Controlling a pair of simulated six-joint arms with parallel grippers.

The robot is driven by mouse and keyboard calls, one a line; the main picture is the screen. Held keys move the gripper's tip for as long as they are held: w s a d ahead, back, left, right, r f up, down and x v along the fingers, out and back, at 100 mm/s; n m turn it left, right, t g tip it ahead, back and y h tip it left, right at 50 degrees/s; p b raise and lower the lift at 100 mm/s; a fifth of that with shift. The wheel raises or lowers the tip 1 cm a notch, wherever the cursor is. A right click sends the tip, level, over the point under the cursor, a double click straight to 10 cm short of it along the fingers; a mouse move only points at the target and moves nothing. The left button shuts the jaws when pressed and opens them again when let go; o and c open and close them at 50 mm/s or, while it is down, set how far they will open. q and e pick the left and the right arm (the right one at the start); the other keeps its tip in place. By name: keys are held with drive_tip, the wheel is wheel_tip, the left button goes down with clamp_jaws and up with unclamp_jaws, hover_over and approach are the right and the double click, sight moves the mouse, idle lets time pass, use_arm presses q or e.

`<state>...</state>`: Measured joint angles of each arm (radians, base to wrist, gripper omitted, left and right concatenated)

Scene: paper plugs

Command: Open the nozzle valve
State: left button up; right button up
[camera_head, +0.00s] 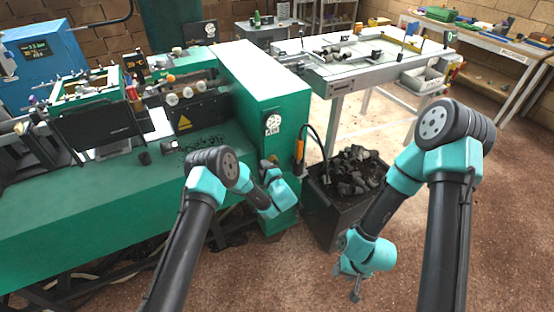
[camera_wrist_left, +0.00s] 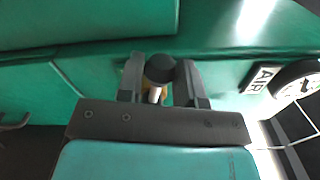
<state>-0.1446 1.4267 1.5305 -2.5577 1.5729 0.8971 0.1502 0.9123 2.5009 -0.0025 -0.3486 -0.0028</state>
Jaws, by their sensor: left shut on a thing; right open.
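In the left wrist view a round black knob (camera_wrist_left: 160,67) on a pale metal stem, with a brass-coloured part behind it, sits at the green machine's face; it looks like the valve handle. My left gripper (camera_wrist_left: 160,82) is shut on this knob, one finger on each side. In the head view my left gripper (camera_head: 270,164) reaches the front of the green cabinet, and its own wrist hides most of the valve. An orange and black nozzle (camera_head: 299,150) with a black hose stands right of it. My right gripper (camera_head: 351,284) is open and empty, low above the floor.
A dark bin (camera_head: 325,208) of black lumps stands between my arms, right of the green cabinet (camera_head: 262,80). A round gauge (camera_wrist_left: 298,85) and an AIR label (camera_wrist_left: 262,78) are right of the knob. Brown floor in front is clear.

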use_arm(q)
drive_tip(key=shift+f+n, duration=0.15)
drive_tip(key=shift+n, duration=0.15)
drive_tip(key=shift+a+f+n, duration=0.1)
drive_tip(key=shift+f+n, duration=0.55)
drive_tip(key=shift+n, duration=0.55)
drive_tip(key=o, duration=0.7)
drive_tip(key=shift+o, duration=0.2)
drive_tip(key=shift+s, duration=0.1)
drive_tip(key=shift+v, duration=1.95)
drive_tip(key=v, duration=1.7)
drive_tip(key=shift+s, duration=0.2)
